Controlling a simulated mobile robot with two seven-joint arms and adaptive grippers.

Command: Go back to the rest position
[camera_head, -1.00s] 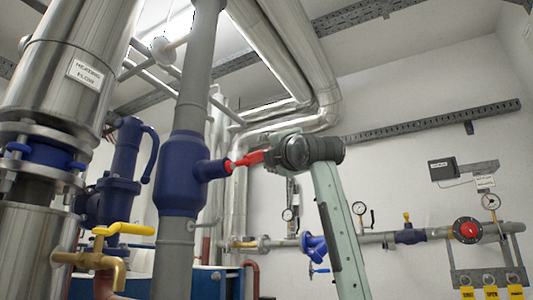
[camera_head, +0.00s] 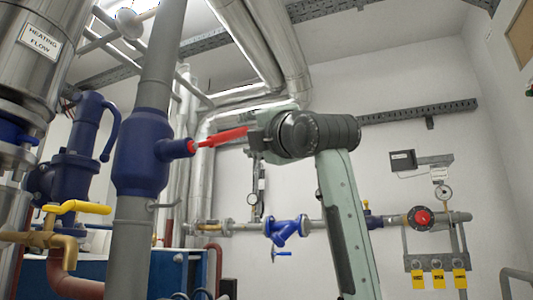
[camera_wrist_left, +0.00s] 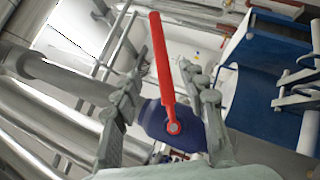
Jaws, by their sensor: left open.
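A blue valve (camera_head: 143,152) sits on a grey vertical pipe at the left of the head view. Its red lever (camera_head: 222,137) sticks out to the right, towards my left gripper (camera_head: 256,139). The gripper is at the lever's outer end, seen from the side, with my wrist to its right. In the left wrist view the gripper's two fingers (camera_wrist_left: 162,92) are spread apart and open. The red lever (camera_wrist_left: 162,60) shows between them with a gap on each side, and the blue valve body (camera_wrist_left: 155,118) lies behind. My right gripper is not in view.
A yellow-handled valve (camera_head: 73,208) and a large insulated pipe (camera_head: 37,70) stand at the left. A wall pipe with a blue strainer (camera_head: 286,230), gauges and a red round fitting (camera_head: 421,217) runs behind my arm. The upper right wall is mostly free.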

